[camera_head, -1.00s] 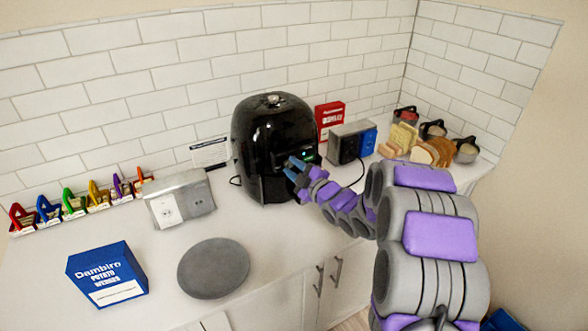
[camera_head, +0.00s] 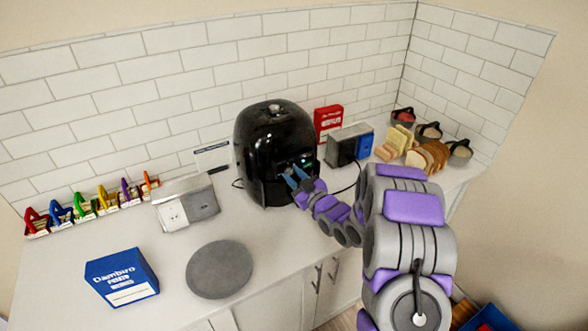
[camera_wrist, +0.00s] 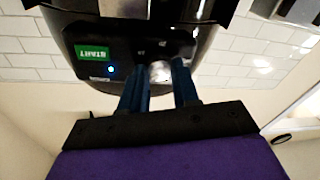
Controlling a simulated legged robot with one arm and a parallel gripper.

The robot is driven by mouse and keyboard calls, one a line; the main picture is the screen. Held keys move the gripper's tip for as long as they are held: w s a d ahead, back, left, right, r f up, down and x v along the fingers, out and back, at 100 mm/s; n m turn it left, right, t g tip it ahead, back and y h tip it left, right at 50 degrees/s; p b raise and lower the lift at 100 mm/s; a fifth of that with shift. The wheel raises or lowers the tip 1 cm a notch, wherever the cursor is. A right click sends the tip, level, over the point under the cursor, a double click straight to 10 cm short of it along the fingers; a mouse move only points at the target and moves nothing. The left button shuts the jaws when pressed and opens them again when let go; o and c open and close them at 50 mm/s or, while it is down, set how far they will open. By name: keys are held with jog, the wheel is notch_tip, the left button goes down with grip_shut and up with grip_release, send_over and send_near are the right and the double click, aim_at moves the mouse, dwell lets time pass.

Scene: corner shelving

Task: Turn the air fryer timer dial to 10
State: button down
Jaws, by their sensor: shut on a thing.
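The black air fryer (camera_head: 262,145) stands on the white counter against the tiled wall. The silvery timer dial (camera_wrist: 160,72) shows between the fingertips of my gripper (camera_wrist: 160,76). My gripper's blue fingers are closed on the dial at the front panel; it also shows in the head view (camera_head: 292,176). The dial's markings are too small to read.
A grey box (camera_head: 342,150) with a blue side stands right of the fryer, near bread slices (camera_head: 428,157). A socket box (camera_head: 190,203), a grey round plate (camera_head: 219,269) and a blue Dambiro box (camera_head: 121,277) lie left. The counter's middle front is clear.

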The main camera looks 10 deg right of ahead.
jog(key=shift+f+m+p, duration=0.1)
jog(key=shift+m+p, duration=1.4)
jog(key=shift+m, duration=0.9)
jog(key=shift+t, duration=0.3)
jog(key=c, duration=0.8)
grip_release()
jog(key=shift+s, duration=0.15)
jog(key=p+v, duration=0.1)
jog(key=v, duration=1.6)
jog(key=shift+s, duration=0.1)
